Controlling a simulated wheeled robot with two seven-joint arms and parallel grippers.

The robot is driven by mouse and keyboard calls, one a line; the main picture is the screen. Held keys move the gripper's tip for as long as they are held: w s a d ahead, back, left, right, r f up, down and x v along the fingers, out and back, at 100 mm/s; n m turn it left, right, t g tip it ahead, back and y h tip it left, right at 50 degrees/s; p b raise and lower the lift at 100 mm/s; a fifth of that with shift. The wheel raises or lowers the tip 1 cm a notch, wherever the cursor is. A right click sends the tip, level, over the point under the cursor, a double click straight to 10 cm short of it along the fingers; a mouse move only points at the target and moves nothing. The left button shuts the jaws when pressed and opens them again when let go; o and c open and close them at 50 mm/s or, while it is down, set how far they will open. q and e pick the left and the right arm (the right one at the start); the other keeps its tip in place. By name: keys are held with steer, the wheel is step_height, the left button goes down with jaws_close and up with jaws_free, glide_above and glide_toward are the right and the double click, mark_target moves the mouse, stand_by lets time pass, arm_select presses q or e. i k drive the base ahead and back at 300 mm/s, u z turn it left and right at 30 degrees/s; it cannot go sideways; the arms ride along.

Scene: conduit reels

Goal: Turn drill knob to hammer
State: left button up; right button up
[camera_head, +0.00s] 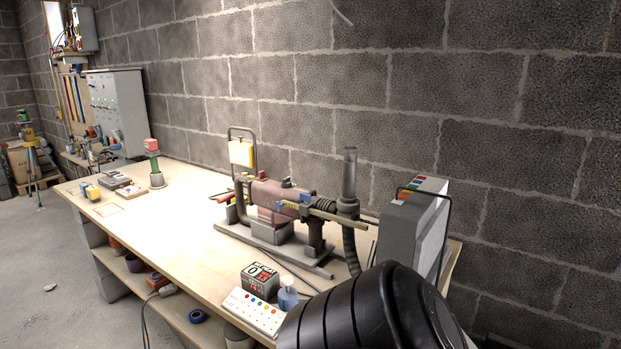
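The drill (273,200), with a reddish-brown body and dark front parts, lies sideways in a grey stand (271,232) on the wooden workbench (165,217). The drill's knob is too small to tell apart from the other parts at this distance. A large black ribbed shape fills the bottom right and may be part of my arm. Neither of my grippers can be seen.
A grey case with a black handle (411,233) stands right of the drill. A dark upright tube (348,180) and hose stand close to it. A white strip with coloured buttons (254,311) and a small box (259,281) lie at the front edge. The bench's middle left is clear.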

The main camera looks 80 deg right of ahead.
mark_target(286, 184)
steer(key=z, duration=1.75)
